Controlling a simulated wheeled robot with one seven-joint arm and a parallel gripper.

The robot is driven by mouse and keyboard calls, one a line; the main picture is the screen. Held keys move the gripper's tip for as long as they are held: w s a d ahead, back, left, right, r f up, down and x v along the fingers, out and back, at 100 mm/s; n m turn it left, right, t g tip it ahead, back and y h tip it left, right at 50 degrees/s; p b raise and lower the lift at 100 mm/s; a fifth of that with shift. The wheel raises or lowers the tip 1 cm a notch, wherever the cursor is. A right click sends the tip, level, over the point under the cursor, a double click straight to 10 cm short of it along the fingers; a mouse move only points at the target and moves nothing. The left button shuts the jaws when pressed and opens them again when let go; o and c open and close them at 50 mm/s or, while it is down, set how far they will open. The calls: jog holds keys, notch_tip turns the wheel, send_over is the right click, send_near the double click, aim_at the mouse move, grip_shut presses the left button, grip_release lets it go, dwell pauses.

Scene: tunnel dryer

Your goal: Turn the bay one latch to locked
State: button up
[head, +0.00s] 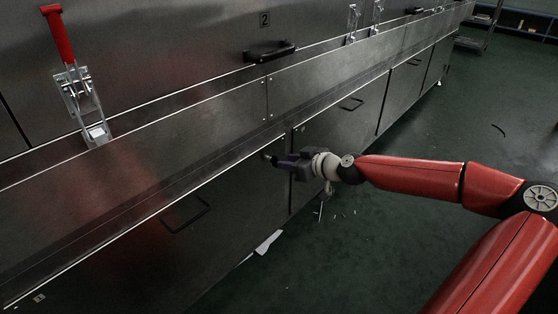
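A toggle latch (82,105) with a red handle (59,35) is mounted on the steel dryer front at the upper left. Its handle stands up, tilted slightly to the left, above a silver linkage and a base plate. No bay number is readable beside it. My gripper (268,157) is in front of the dryer's lower panels, right of and below the latch, well apart from it. It points left, with its dark fingers seen nearly from the side. I cannot make out the gap between them, and no held object is visible.
A panel marked 2 (264,19) has a black handle (270,52). Two more silver latches (352,24) stand farther along. Lower doors carry black handles (187,214). A long ledge runs along the dryer. White scraps (268,242) lie on the green floor (440,130), which is mostly clear at right.

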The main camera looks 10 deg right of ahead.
jog(key=x, duration=0.5)
grip_shut()
